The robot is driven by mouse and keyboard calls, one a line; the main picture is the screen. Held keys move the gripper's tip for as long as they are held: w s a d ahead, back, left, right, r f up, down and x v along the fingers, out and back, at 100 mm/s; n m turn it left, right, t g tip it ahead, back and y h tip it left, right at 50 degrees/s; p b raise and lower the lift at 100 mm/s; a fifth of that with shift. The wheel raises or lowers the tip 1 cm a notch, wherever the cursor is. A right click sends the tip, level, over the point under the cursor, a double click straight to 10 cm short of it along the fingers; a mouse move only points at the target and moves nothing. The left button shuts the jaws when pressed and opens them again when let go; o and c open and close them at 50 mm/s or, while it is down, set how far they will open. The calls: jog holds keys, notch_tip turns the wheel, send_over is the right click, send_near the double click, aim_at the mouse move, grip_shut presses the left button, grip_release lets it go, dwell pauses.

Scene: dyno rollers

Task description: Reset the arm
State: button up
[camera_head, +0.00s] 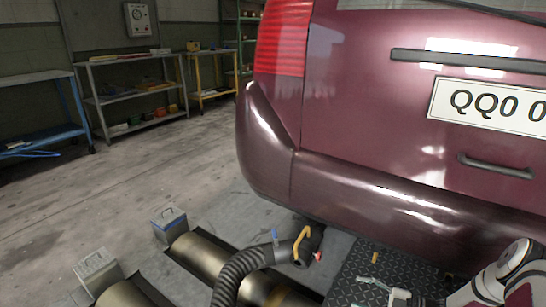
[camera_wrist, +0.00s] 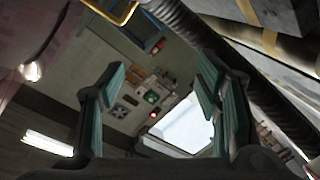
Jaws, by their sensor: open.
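My gripper (camera_wrist: 158,82) shows in the wrist view with its two teal-padded fingers wide apart and nothing between them. Part of my white and red arm (camera_head: 507,280) shows at the lower right of the head view; my gripper is not clearly seen there. A black ribbed hose (camera_head: 236,272) ends in a nozzle with a yellow handle (camera_head: 302,243) below the rear bumper of the maroon car (camera_head: 390,120). Whether the nozzle sits on a tailpipe cannot be told. In the wrist view the hose (camera_wrist: 182,38) runs beyond the fingers, apart from them.
Metal rollers (camera_head: 205,256) lie in the floor beside a dark tread plate (camera_head: 350,285) holding small loose items. Two grey boxes stand by the rollers, one of them farther back (camera_head: 169,224). Shelves (camera_head: 135,95) and a blue table (camera_head: 40,125) line the wall. The left floor is clear.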

jog(key=s+a+r+n+g+h, duration=0.2)
jog(key=s+a+r+n+g, duration=0.1)
jog(key=r+n, duration=0.7)
jog(key=s+a+r+n+g+h, duration=0.2)
jog(key=s+a+r+n+g, duration=0.15)
jog(key=r+n, duration=0.6)
jog(key=s+a+r+n+g+h, duration=0.1)
jog(key=s+a+r+n+g, duration=0.2)
jog(key=r+n, duration=0.75)
jog(key=s+a+r+n+h, duration=0.3)
jog(key=s+r+n+h, duration=0.35)
jog(key=s+r, duration=0.65)
jog(key=s+d+r+n+t+h+p, duration=0.1)
jog(key=s+d+n+t+h, duration=0.25)
jog(key=s+n, duration=1.15)
notch_tip(320, 180, up, 40)
jog(key=t+p, duration=0.2)
jog(key=p, duration=3.6)
jog(key=shift+s+m+t, duration=0.4)
jog(key=shift+m, duration=0.05)
